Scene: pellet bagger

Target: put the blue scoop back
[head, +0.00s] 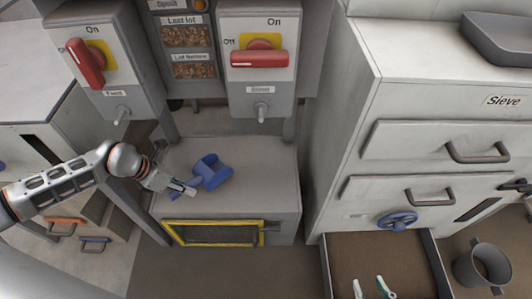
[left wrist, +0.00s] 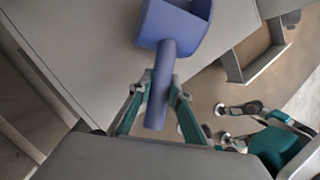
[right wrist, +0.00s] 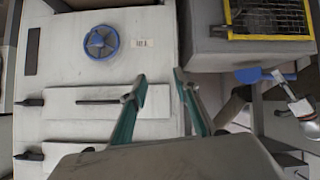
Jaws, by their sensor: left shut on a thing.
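The blue scoop (head: 213,172) is over the grey bench top below the two switch boxes; I cannot tell whether it touches the surface. My left gripper (head: 187,188) is shut on its handle. In the left wrist view the scoop's handle (left wrist: 163,80) runs between the two fingers (left wrist: 161,92), with the bowl pointing away from the gripper. The right wrist view shows part of the scoop (right wrist: 262,75) at the right. My right gripper (head: 375,288) is open and empty, above the brown-bottomed open tray; its spread fingers also show in the right wrist view (right wrist: 155,85).
The grey bench (head: 270,160) has a yellow-framed mesh (head: 212,233) on its front. Switch boxes with red handles (head: 259,59) stand behind it. To the right is the Sieve cabinet (head: 420,90) with handles and a blue wheel (head: 398,221). A grey pot (head: 483,266) stands lower right.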

